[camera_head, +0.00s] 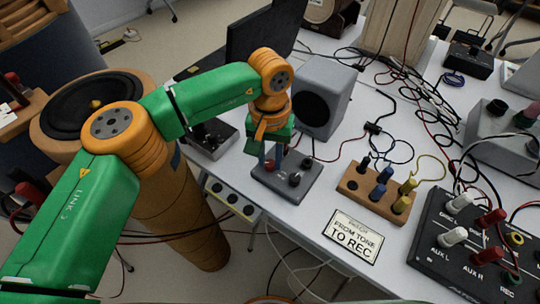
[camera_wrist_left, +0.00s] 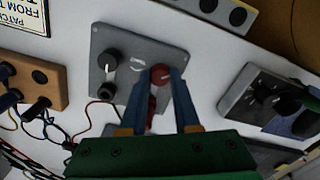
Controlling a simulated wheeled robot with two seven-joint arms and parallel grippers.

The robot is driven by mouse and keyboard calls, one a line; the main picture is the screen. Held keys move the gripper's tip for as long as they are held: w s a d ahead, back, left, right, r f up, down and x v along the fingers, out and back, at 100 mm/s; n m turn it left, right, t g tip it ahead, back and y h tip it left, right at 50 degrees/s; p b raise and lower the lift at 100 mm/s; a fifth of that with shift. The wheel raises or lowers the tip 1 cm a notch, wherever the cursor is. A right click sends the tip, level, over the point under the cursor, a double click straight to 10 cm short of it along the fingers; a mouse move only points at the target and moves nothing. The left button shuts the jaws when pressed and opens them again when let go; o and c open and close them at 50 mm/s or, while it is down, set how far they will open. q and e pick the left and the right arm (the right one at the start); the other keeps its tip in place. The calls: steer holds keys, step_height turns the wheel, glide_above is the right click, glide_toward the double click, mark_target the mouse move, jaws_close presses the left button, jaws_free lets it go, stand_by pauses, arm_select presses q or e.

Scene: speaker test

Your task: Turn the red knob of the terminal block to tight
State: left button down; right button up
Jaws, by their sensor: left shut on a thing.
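The terminal block is a grey plate (camera_head: 290,186) near the front edge of the white table. It also shows in the wrist view (camera_wrist_left: 112,72), with a red knob (camera_wrist_left: 160,73) and a black knob (camera_wrist_left: 112,60) on its top. My left gripper (camera_head: 270,160) reaches down over the block from above. In the wrist view its two blue-grey fingers (camera_wrist_left: 160,80) stand on either side of the red knob and are shut on it. The knob's white line shows between the fingertips. A second red part (camera_wrist_left: 151,110) lies partly hidden between the fingers. My right gripper is not in view.
A grey speaker (camera_head: 322,95) stands behind the block. A wooden block with coloured plugs (camera_head: 362,195), a sign (camera_head: 353,236) and a black patch box (camera_head: 440,235) lie to the right. A metal box (camera_head: 212,138) is to the left. Cables cross the table.

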arm_select(q)
steer(key=m, duration=0.4)
steer(key=shift+s+f, duration=0.1)
steer(key=shift+m, duration=1.8)
steer(key=c, duration=0.6)
jaws_free()
steer(key=shift+a, duration=0.1)
steer(key=shift+c, duration=0.2)
